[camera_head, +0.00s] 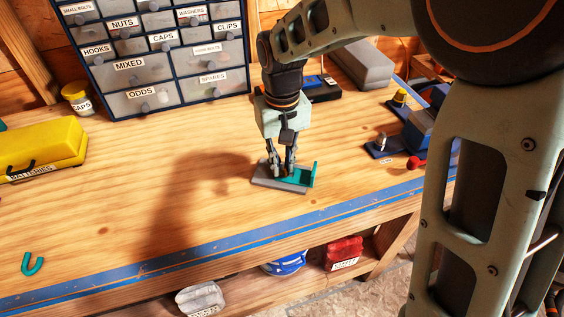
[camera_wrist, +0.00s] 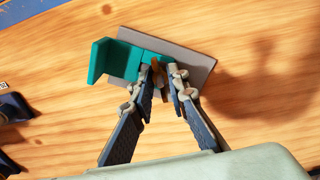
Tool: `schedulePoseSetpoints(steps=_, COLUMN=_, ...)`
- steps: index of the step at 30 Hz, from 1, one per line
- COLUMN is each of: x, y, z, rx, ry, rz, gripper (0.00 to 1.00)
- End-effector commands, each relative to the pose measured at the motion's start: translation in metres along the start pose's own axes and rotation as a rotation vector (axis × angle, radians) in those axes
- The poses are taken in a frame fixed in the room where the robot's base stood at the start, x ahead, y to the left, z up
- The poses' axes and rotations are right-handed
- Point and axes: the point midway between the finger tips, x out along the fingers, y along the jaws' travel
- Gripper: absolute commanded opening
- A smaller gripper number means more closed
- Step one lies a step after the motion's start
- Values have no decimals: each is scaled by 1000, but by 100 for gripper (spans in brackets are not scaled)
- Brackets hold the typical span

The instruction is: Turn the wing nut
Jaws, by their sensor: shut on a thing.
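My gripper (camera_head: 283,170) points down at a small grey plate (camera_head: 277,184) on the wooden bench. A teal angled bracket (camera_head: 302,178) sits on the plate, its upright flange at the right in the head view. In the wrist view the plate (camera_wrist: 190,60) and the teal bracket (camera_wrist: 118,62) lie under my fingers (camera_wrist: 166,80). The fingers are shut on a small brownish piece (camera_wrist: 156,70), which seems to be the wing nut, beside the bracket's flat part. The fingers hide most of it, so its wings and angle cannot be made out.
A labelled drawer cabinet (camera_head: 155,52) stands at the back. A yellow batteries case (camera_head: 40,150) is at the left and a blue vise-like tool (camera_head: 412,135) at the right. The bench's blue front edge (camera_head: 230,245) runs close by. The bench left of the plate is clear.

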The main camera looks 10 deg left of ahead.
Motion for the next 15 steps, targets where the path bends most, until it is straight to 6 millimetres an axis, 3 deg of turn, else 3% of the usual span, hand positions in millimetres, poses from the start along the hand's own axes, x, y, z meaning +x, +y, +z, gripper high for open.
schedulePoseSetpoints(steps=15, x=0, y=0, z=-1, rx=415, ry=2, rz=0, gripper=0)
